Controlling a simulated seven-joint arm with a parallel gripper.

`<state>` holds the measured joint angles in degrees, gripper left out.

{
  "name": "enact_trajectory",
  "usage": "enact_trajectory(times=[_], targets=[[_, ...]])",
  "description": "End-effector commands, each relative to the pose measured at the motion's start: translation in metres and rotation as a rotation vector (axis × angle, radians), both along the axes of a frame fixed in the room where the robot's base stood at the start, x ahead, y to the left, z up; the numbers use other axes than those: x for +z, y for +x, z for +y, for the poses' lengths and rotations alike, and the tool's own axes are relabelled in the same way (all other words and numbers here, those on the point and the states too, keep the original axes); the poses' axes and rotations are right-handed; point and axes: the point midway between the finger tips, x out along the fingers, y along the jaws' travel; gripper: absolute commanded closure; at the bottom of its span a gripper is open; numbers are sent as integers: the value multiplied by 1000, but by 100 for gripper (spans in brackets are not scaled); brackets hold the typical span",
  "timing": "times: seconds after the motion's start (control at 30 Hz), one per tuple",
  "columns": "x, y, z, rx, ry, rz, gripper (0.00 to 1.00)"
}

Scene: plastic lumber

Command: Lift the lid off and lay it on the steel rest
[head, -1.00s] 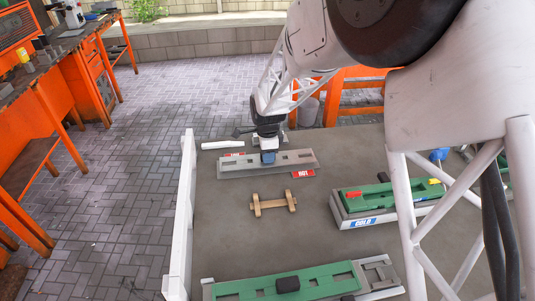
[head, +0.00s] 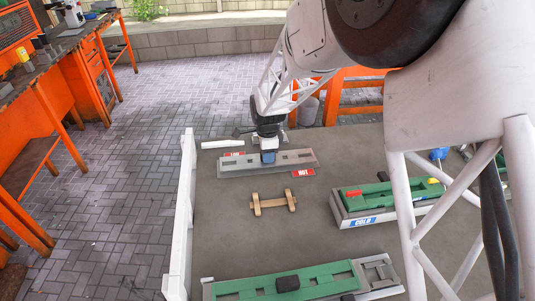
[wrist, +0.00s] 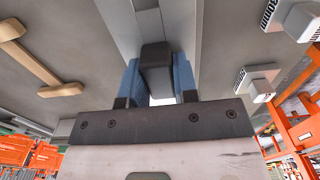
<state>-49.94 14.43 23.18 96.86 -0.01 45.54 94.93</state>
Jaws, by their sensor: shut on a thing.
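My gripper (head: 268,158) is at the far left part of the grey table. Its blue fingers are shut on the black handle (wrist: 156,60) of a long grey slotted lid (head: 299,158). The lid also shows in the wrist view (wrist: 182,22), running behind the handle. Whether the lid is raised or still seated is hard to tell. I cannot pick out a clearly steel rest. A tan, wood-coloured stand (head: 272,204) with a bar and two crosspieces is on the bare table nearer the camera, and also shows in the wrist view (wrist: 38,64).
Red HOT labels (head: 303,173) lie beside the lid. A green mould (head: 375,203) with a COLD label is at the right. Another green mould (head: 325,281) with a black handle (head: 287,284) is at the front. A white rail (head: 181,230) edges the table's left.

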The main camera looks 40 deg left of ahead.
Motion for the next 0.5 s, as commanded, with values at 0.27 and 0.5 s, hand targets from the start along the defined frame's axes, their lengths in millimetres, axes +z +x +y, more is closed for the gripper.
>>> enact_trajectory(times=[0.27,0.5], targets=[[0,0,0,0,1,-1,100],[-3,0,0,0,1,-1,100]])
